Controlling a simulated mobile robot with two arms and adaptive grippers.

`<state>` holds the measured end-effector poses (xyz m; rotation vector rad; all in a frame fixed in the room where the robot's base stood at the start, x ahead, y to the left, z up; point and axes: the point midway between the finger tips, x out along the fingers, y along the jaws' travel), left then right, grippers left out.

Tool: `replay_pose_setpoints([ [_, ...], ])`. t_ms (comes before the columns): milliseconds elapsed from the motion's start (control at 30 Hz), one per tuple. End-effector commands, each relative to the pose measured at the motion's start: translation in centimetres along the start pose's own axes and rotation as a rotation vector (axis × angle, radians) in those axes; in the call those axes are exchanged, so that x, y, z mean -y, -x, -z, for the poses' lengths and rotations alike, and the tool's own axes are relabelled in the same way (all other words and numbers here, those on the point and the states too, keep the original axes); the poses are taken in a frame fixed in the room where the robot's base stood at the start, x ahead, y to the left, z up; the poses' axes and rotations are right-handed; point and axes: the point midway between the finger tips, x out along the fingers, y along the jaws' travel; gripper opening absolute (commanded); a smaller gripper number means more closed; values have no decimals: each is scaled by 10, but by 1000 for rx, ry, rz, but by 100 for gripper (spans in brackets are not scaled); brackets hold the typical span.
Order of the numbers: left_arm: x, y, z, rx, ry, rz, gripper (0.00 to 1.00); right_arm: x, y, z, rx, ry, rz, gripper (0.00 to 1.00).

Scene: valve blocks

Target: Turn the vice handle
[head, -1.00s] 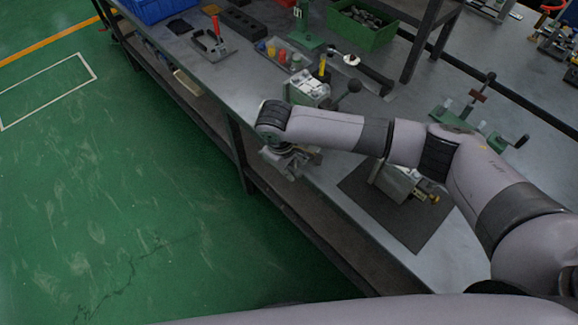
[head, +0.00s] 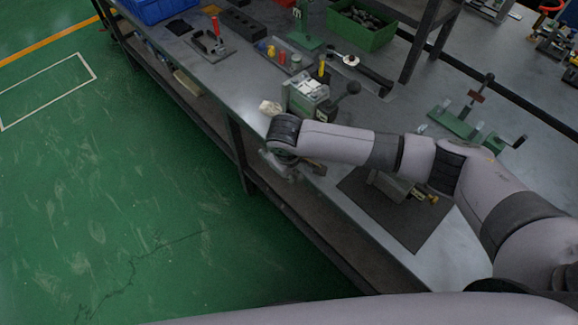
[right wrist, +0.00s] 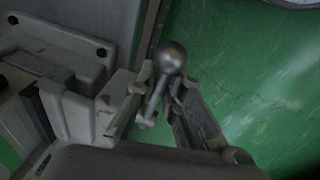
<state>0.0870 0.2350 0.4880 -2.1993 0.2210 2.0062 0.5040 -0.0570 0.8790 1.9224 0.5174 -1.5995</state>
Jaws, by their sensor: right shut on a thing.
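The vice handle (right wrist: 171,58) is a metal bar with a round ball end, seen in the right wrist view. My right gripper (right wrist: 163,88) is shut on the handle, with a finger on each side of the bar and the ball just beyond the fingertips. The grey vice body (right wrist: 60,60) fills the left of that view. My right gripper hangs below the wrist there, and the handle is hidden. My left gripper is not in view.
A dark mat (head: 408,238) with a brass-ended fitting (head: 425,195) lies under my right forearm. A green fixture (head: 465,122), a green bin (head: 362,25) and a red-handled clamp (head: 211,40) stand on the bench. Green floor (head: 120,190) is open in front of the bench.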

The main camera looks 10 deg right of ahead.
Motion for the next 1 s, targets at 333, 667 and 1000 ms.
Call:
replay_pose_setpoints([
  [333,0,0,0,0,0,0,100,5,-25,-9,-252,-50,-19,0],
  [667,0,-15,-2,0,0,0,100,8,-42,-9,-436,-82,-37,0],
  [1000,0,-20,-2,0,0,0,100,8,-45,-8,-498,-92,-44,0],
])
